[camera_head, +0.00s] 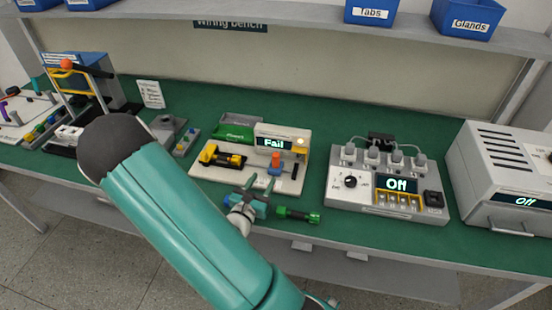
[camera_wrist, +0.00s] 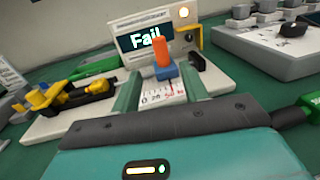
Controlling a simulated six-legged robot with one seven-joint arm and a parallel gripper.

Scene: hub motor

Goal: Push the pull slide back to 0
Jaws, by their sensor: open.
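The pull slide is a blue block with an upright orange handle (camera_head: 275,158), on the white pull tester (camera_head: 240,178). In the wrist view the orange handle (camera_wrist: 162,52) stands just behind a white printed scale (camera_wrist: 163,91), whose 0 is at its left end. The exact reading cannot be told. The tester's display (camera_wrist: 146,40) reads "Fail". My gripper (camera_head: 250,203) is open and empty at the tester's front edge. In the wrist view its teal fingers (camera_wrist: 162,88) stand to either side of the scale, with the slide beyond them; no contact shows.
A yellow and black clamp (camera_wrist: 88,90) sits left of the slide. A green and black cylindrical thing (camera_head: 298,214) is close right of my gripper. A green tray (camera_head: 238,130) is behind the tester.

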